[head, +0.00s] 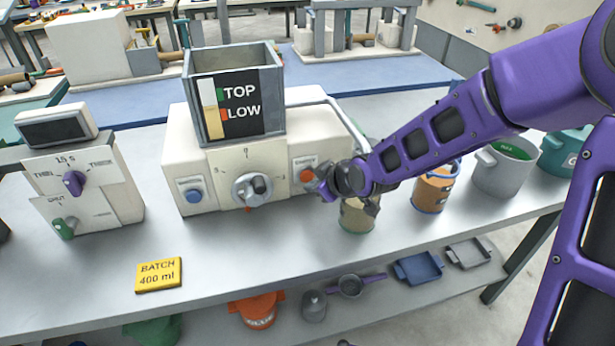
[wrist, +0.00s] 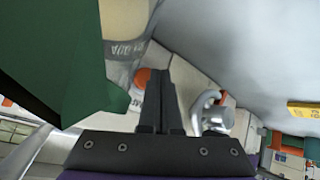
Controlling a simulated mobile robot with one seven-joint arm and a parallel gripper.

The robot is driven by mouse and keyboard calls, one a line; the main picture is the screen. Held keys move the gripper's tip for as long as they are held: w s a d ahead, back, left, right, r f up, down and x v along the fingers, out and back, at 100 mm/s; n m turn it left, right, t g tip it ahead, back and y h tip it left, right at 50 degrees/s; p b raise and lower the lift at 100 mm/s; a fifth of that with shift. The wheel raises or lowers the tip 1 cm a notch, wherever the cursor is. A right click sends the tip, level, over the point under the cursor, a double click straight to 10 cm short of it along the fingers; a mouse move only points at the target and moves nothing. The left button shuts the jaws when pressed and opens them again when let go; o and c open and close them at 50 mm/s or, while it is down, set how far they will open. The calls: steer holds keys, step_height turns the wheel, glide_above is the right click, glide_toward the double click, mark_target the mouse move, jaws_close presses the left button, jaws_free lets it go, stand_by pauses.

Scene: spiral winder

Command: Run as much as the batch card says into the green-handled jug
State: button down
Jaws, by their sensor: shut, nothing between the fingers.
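The yellow batch card (head: 159,275) reads "BATCH 400 ml" and lies on the bench; its edge shows in the wrist view (wrist: 303,115). The cream dispenser (head: 225,160) has a hopper marked TOP and LOW, a grey dial (head: 252,189), a blue button (head: 193,195) and an orange button (head: 307,175). A translucent jug (head: 357,216) stands at the dispenser's right end, partly behind my gripper. In the wrist view a large green piece (wrist: 65,60) is beside a translucent wall; whether it is the jug's handle I cannot tell. My gripper (wrist: 165,90) is shut and empty, close to the orange button.
An orange pot (head: 434,190), a grey pot (head: 500,172) and a teal pot (head: 566,152) stand to the right. A machine with a purple knob (head: 74,182) stands left. Trays and a ladle (head: 350,286) are on the lower shelf. The bench front is mostly clear.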

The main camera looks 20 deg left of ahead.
steer(key=shift+s+d+p, duration=0.25)
steer(key=shift+s+d, duration=0.2)
steer(key=shift+s, duration=0.25)
steer(key=shift+s+d+p, duration=0.25)
steer(key=shift+s+d, duration=0.15)
steer(key=shift+s, duration=0.35)
steer(key=shift+s+d+p, duration=0.25)
steer(key=shift+s+d, duration=0.2)
steer(key=shift+s, duration=0.25)
